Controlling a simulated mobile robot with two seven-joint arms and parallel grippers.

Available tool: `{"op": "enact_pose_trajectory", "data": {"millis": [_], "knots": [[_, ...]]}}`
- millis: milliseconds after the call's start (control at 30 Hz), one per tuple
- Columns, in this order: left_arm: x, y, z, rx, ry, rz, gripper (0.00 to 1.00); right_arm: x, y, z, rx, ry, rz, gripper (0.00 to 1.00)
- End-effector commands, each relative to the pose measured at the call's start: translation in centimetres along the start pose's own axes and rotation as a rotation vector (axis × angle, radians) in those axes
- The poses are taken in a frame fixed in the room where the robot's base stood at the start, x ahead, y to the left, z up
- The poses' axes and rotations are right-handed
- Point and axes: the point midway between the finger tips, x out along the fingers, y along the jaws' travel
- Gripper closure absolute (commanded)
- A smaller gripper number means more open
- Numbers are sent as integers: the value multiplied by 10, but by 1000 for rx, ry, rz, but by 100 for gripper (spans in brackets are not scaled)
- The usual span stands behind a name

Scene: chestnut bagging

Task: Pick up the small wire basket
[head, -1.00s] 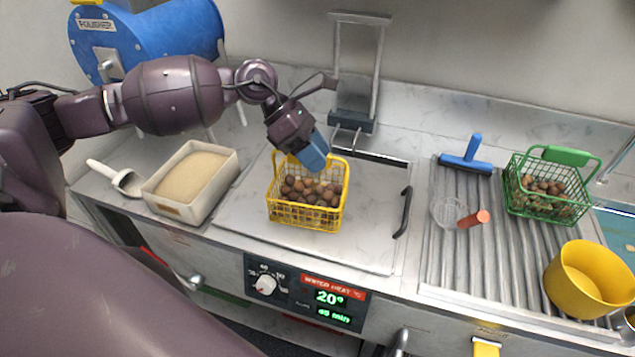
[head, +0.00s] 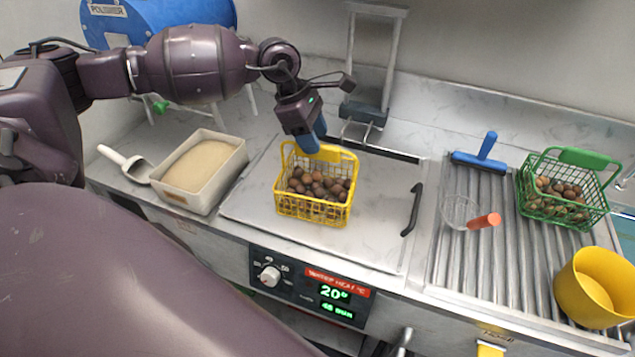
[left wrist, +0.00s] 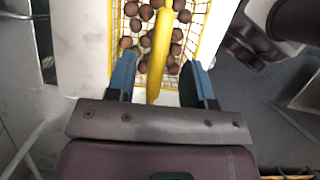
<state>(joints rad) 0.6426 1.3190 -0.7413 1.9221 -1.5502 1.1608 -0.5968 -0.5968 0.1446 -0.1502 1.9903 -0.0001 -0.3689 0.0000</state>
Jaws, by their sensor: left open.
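The yellow wire basket (head: 313,210), full of brown chestnuts, stands upright on the flat steel lid; its yellow handle (head: 330,153) is raised at the back. My left gripper (head: 313,141) is open at the handle, blue fingers pointing down. In the left wrist view the yellow handle (left wrist: 160,55) runs between the open fingers (left wrist: 158,70), with chestnuts in the basket (left wrist: 190,35) beyond. No grip on the handle shows. A green wire basket (head: 563,213) with chestnuts stands on the ribbed drainer at the right. My right gripper is not in view.
A white tub (head: 205,195) of sandy grain and a scoop (head: 128,163) lie left. A black lid handle (head: 413,210) is right of the yellow basket. A skimmer (head: 462,213), blue squeegee (head: 481,157) and yellow bowl (head: 592,290) sit on the drainer. A metal frame (head: 374,75) rises behind.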

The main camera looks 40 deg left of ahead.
Motion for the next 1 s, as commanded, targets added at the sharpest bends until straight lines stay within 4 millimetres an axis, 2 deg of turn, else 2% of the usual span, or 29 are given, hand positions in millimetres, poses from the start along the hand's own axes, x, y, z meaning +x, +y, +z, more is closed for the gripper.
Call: {"op": "enact_pose_trajectory", "data": {"millis": [300, 567, 667, 900, 1000], "knots": [[40, 1, -2, 0, -1, -3, 52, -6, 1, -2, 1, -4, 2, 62], [46, 1, -2, 0, 0, -1, 52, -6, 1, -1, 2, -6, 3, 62], [46, 1, -2, 0, 0, -1, 64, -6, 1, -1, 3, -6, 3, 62], [45, 1, -2, 0, 0, -1, 100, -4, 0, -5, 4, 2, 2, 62], [45, 1, -2, 0, 0, -1, 100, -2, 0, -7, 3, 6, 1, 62]]}}
